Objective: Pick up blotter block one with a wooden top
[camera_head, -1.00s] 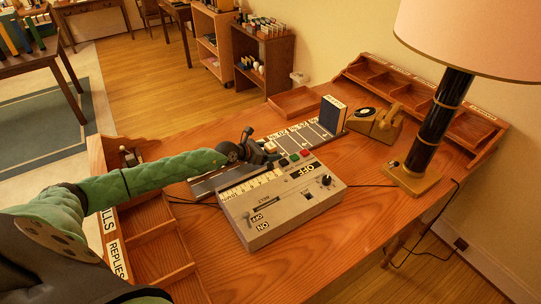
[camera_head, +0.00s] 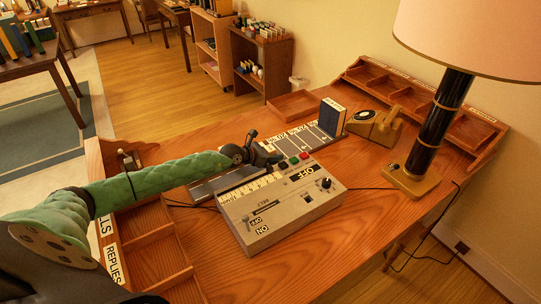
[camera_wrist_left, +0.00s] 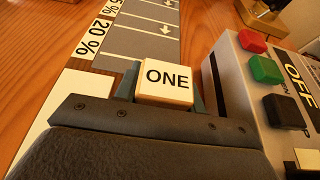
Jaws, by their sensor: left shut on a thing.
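A small block (camera_wrist_left: 166,82) with a cream face marked ONE sits between the fingers of my left gripper in the left wrist view. My left gripper (camera_wrist_left: 165,88) is shut on it, with a grey-blue finger on each side. In the head view my left gripper (camera_head: 268,160) is low over the belt strip, just behind the grey control box. The block cannot be made out clearly there. Whether its underside touches the belt is hidden. My right gripper is not in view.
The control box (camera_head: 282,212) with red, green and black buttons (camera_wrist_left: 264,69) stands close beside the gripper. A marked grey strip (camera_head: 308,138) runs behind it to a dark blue upright block (camera_head: 331,117). A lamp (camera_head: 432,130) stands right; compartment trays line the desk's left edge.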

